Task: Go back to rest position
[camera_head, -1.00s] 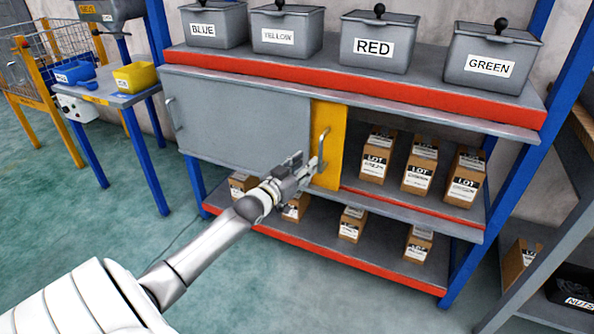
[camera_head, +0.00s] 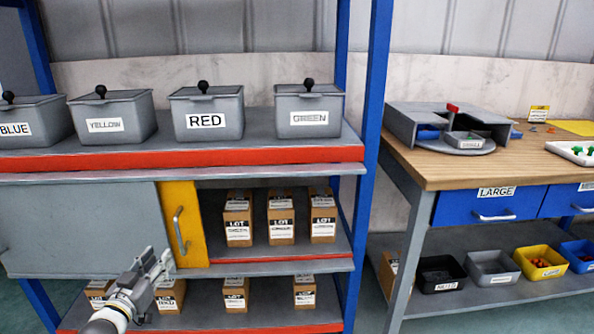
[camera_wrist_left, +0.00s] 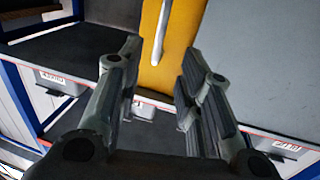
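My left gripper (camera_head: 150,277) is in the lower left of the head view, in front of the shelf's sliding doors. In the left wrist view my left gripper (camera_wrist_left: 160,88) has its two fingers apart with nothing between them. Beyond the fingers is the yellow door (camera_wrist_left: 170,45) with its metal handle (camera_wrist_left: 161,30). In the head view the yellow door (camera_head: 187,224) and its handle (camera_head: 179,230) stand to the right of my gripper, and the gripper appears apart from the handle. My right gripper is not in view.
Lidded bins labelled BLUE (camera_head: 30,122), YELLOW (camera_head: 112,120), RED (camera_head: 207,115) and GREEN (camera_head: 309,113) stand on the top shelf. LOT boxes (camera_head: 281,218) stand below. A workbench (camera_head: 455,172) is at right, with open bins (camera_head: 491,268) underneath.

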